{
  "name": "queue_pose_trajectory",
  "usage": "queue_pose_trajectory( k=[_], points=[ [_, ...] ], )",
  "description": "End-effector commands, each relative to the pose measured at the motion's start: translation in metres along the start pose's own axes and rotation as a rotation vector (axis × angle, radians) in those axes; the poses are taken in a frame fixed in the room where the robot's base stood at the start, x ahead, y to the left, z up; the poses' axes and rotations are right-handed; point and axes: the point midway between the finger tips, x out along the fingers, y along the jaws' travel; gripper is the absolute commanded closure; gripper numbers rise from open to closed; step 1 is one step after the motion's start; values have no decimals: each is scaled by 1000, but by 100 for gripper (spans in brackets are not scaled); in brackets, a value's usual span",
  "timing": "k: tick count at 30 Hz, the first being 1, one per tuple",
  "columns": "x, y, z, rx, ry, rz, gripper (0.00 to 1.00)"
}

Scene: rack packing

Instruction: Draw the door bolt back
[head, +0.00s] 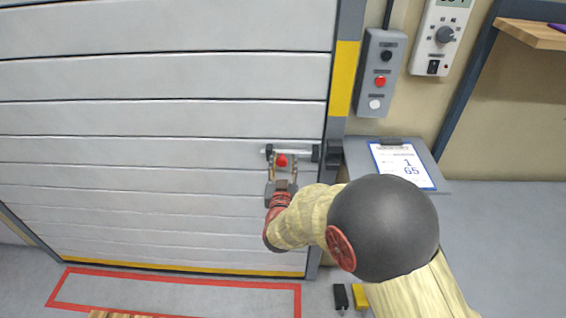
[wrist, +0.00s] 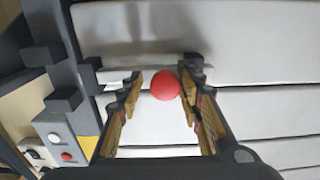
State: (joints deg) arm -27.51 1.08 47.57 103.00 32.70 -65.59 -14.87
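The door bolt (head: 300,151) is a silver rod with a red knob, held in dark brackets near the right edge of the pale slatted door. The red knob (head: 282,161) also shows in the wrist view (wrist: 165,85). My gripper (wrist: 160,92) is open, with one finger on each side of the knob. The knob sits closer to the right finger in that view; I cannot tell whether they touch. In the head view my gripper (head: 283,165) reaches up to the bolt from below. A dark keeper (head: 334,152) is on the door frame; whether the rod enters it is unclear.
A control box (head: 380,75) with black, red and white buttons is on the wall right of the frame. A clipboard (head: 402,165) lies on a grey shelf below it. Black and yellow blocks (head: 341,297) are on the floor near a red outline.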

Motion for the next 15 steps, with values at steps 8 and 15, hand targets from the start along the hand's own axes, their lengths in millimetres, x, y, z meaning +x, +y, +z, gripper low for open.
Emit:
queue_pose_trajectory(
  k=[8, 15],
  points=[
    [0, 0, 0, 0, 0, 0, 56],
    [-8, 0, 0, 0, -1, -1, 56]
  ],
)
